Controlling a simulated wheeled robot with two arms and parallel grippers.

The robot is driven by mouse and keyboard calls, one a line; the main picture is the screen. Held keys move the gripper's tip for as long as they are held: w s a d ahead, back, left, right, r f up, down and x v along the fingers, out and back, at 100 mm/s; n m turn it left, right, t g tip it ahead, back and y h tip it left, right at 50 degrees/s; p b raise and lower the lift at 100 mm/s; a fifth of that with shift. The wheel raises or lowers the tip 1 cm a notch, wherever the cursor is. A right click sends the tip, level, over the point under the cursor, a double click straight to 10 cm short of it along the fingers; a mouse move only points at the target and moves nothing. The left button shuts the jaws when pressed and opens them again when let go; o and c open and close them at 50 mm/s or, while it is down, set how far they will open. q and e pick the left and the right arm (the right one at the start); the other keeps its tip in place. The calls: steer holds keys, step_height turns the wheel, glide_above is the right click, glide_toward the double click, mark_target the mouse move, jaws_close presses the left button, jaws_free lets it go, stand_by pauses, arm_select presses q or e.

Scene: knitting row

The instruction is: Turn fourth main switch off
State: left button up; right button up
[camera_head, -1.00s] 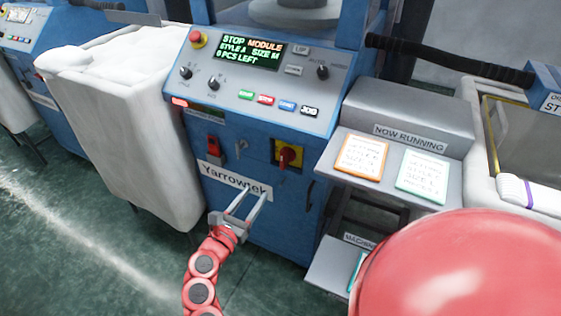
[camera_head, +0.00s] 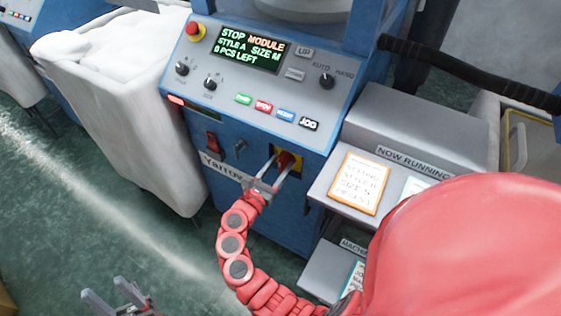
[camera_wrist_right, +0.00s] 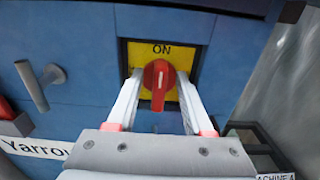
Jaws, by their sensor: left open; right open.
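The main switch is a red rotary knob (camera_head: 286,160) on a yellow plate, on the front of the blue knitting machine (camera_head: 222,187). In the right wrist view the red knob (camera_wrist_right: 158,85) stands upright under the word ON on the yellow plate (camera_wrist_right: 186,56). My right gripper (camera_head: 284,163) is open, with its fingers reaching toward the plate. In the right wrist view its fingers (camera_wrist_right: 161,75) are on either side of the knob; contact is not clear. My left gripper (camera_head: 116,294) is open and empty at the bottom left, over the floor.
A red rocker switch (camera_head: 212,142) and a metal lever (camera_wrist_right: 50,76) are left of the knob. Above is the control panel with a display (camera_head: 249,49) and a red emergency button (camera_head: 195,31). A grey shelf (camera_head: 323,186) with cards juts out at right; a white bin (camera_head: 145,130) stands left.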

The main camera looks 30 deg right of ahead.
jaws_close()
